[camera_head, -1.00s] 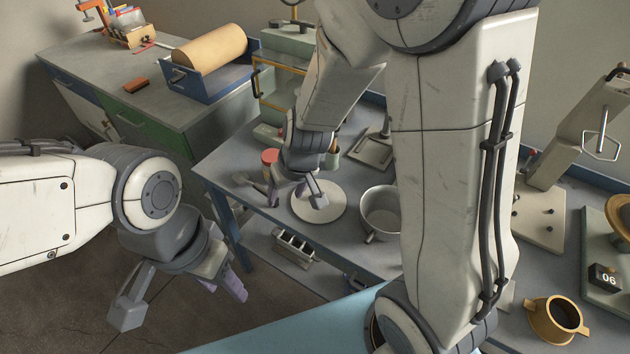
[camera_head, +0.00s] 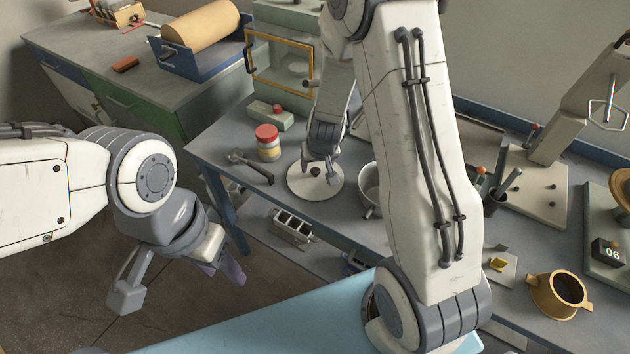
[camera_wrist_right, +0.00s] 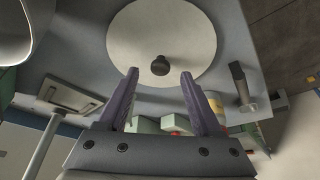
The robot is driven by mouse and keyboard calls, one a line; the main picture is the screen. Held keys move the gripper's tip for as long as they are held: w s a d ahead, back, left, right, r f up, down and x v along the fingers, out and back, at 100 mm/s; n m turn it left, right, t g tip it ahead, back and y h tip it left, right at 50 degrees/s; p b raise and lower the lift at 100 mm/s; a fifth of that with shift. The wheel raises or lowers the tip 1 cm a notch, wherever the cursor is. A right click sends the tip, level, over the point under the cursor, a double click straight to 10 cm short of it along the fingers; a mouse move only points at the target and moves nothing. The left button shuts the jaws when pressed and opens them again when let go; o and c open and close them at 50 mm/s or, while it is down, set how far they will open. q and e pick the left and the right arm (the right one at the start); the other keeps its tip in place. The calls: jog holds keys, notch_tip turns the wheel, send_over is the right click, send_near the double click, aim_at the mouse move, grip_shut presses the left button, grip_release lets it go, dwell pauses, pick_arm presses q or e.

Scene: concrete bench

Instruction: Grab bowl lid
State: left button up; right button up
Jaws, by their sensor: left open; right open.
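The bowl lid (camera_head: 301,186) is a flat pale disc with a dark round knob, lying on the bench near its front edge. In the right wrist view the lid (camera_wrist_right: 185,40) is ahead of my right gripper (camera_wrist_right: 160,78), whose two open fingers point at the knob (camera_wrist_right: 160,66) with nothing between them. In the head view my right gripper (camera_head: 320,165) is over the lid; I cannot tell the exact gap. The bowl (camera_head: 369,186) stands just right of the lid, partly hidden by my right arm. My left gripper (camera_head: 180,285) is open and empty, over the floor away from the bench.
A red-capped jar (camera_head: 267,148) and a dark hand tool (camera_head: 250,166) are left of the lid. A yellow-framed cabinet (camera_head: 280,68) stands behind. A brass pot (camera_head: 558,294) is at the lower right. A slotted block (camera_head: 293,226) sits below the bench top.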

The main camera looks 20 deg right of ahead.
jog(key=x, duration=0.2)
jog(key=shift+w+f+b, duration=0.1)
jog(key=shift+f+b, duration=0.15)
jog(key=shift+b, duration=0.05)
jog(key=shift+r, duration=0.1)
grip_shut()
